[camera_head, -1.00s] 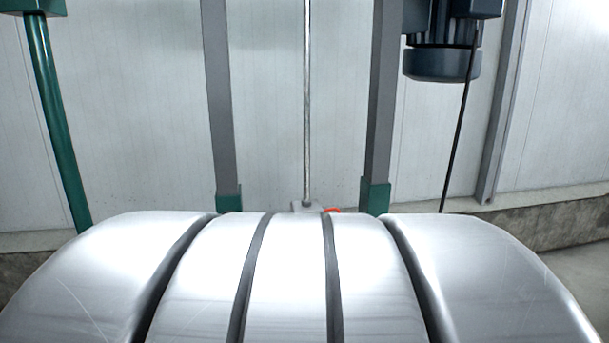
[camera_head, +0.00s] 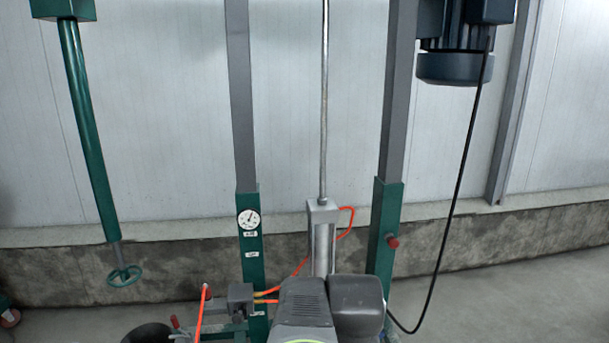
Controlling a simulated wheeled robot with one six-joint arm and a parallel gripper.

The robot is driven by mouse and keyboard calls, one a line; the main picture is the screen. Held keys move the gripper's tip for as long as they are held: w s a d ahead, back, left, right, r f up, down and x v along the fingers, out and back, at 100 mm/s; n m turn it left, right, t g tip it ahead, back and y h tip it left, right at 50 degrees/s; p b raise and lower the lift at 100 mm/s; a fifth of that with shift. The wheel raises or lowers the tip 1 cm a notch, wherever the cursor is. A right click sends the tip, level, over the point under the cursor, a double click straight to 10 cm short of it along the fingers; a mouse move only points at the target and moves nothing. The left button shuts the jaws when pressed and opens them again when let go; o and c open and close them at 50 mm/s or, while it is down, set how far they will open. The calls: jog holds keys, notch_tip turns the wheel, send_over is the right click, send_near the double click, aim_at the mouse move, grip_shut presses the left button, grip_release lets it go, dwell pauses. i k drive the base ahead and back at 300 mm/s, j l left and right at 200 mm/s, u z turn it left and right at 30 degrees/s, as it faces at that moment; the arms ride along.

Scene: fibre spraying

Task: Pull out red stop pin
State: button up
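A red knob (camera_head: 392,241), which looks like the red stop pin, sticks out of the right side of the right green post (camera_head: 384,225). Its inner end is hidden in the post. A second, smaller red tip (camera_head: 175,321) shows low at the left, by dark parts at the bottom edge; I cannot tell what it is. My gripper is not in view, so its opening and distance to the pin do not show.
A left green post (camera_head: 250,240) carries a round gauge. A metal cylinder (camera_head: 322,235) with a rod stands between the posts. Orange hoses (camera_head: 346,222) and a black cable (camera_head: 450,220) hang nearby. A green handwheel (camera_head: 124,275) is at the left. Floor at the right is clear.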

aim_at(393, 242)
jog(key=i+l+z, duration=0.2)
jog(key=z, duration=0.25)
jog(key=i+l+z, duration=0.2)
jog(key=z, duration=0.25)
jog(key=i+z, duration=0.25)
jog(key=z, duration=0.15)
